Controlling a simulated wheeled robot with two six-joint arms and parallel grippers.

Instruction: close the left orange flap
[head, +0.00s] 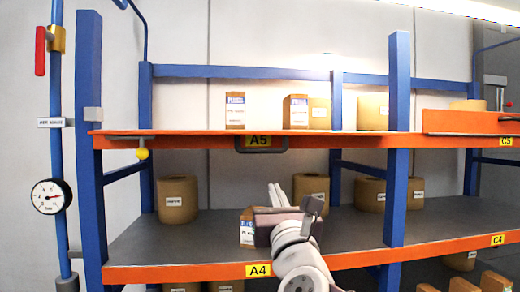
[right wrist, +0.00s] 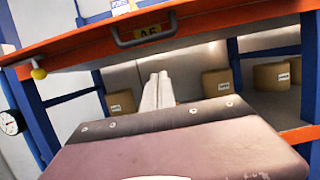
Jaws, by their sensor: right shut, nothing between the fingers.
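The left orange flap (head: 190,140) runs along the front of the upper shelf, between the blue posts. In the head view it shows as a narrow, nearly edge-on band, with an A5 label and a dark handle (head: 262,150) at its middle. The right wrist view shows the flap (right wrist: 75,52) across the top, its grey handle (right wrist: 145,38) beyond my fingers. My right gripper (head: 277,193) is shut and empty, fingers upward, below the handle and apart from it. It also shows in the right wrist view (right wrist: 158,80). My left gripper is not in view.
Boxes (head: 235,110) and rolls (head: 373,112) stand on the upper shelf; more rolls (head: 177,200) stand on the lower one. A yellow knob (head: 142,154) hangs near the flap's left end. A blue post (head: 397,150) stands right of my arm. Another orange flap (head: 465,122) is at right.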

